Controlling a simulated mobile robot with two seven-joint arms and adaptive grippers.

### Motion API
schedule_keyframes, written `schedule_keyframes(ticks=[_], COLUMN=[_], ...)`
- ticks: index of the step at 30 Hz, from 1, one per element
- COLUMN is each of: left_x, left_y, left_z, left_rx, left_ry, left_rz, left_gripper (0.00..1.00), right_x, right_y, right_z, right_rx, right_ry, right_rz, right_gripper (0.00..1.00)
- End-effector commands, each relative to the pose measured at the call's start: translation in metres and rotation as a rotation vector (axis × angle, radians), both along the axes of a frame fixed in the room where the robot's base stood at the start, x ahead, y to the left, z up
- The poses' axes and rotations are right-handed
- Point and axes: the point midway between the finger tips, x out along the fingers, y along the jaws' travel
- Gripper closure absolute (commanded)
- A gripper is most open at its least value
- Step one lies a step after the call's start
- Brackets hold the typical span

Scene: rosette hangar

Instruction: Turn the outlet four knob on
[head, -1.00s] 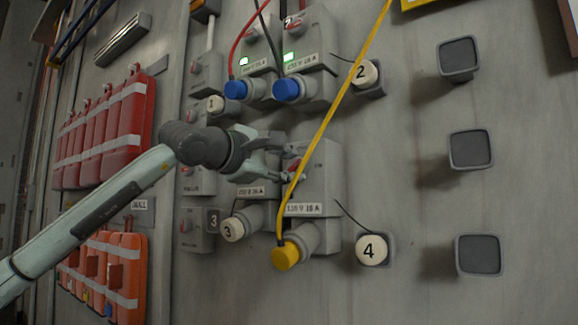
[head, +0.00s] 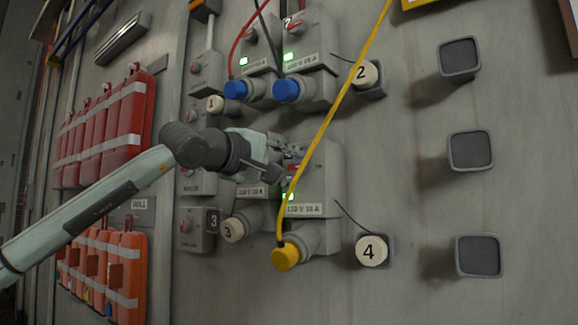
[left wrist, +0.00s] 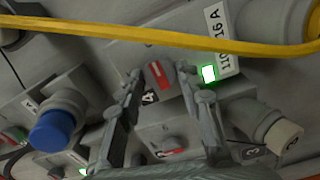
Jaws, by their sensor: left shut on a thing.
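Outlet four is the lower right grey box (head: 327,168) with a yellow plug (head: 286,256) in its socket. Its knob (left wrist: 157,75), grey with a red face, sits between the fingers of my left gripper (left wrist: 160,77), beside a "4" mark in the left wrist view. The gripper is shut on this knob. In the head view the left gripper (head: 285,172) reaches the box from the left and mostly hides the knob. A green lamp (head: 288,197) on outlet four is lit; it also shows in the left wrist view (left wrist: 208,74). My right gripper is not in view.
A yellow cable (head: 342,98) hangs across the front of outlet four, close to the gripper. Two outlets above hold blue plugs (head: 286,90). A neighbouring knob (left wrist: 168,150) lies near the fingers. A numbered cap (head: 372,250) sits right of outlet four.

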Motion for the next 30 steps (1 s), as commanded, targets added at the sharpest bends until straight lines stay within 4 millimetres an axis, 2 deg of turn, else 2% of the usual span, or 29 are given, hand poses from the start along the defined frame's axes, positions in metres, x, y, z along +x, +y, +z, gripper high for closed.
schedule_keyframes(ticks=[11, 12, 17, 26, 30], left_x=[0.0, 0.0, 0.0, -0.001, -0.012], left_y=[-0.001, -0.001, -0.001, 0.001, 0.01], left_z=[-0.001, -0.001, -0.001, 0.0, 0.0], left_rx=[0.006, 0.006, 0.006, 0.005, 0.004], left_ry=[-0.003, -0.003, -0.003, -0.002, -0.004], left_rz=[-0.001, -0.001, -0.001, 0.0, 0.001], left_gripper=[0.94, 0.62, 0.44, 0.44, 0.44], right_x=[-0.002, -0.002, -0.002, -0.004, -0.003], right_y=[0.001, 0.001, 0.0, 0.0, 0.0], right_z=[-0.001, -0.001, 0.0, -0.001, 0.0], right_rx=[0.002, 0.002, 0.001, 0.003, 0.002], right_ry=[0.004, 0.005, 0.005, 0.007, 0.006], right_rz=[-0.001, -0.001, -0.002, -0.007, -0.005], right_gripper=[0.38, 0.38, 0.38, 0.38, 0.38])
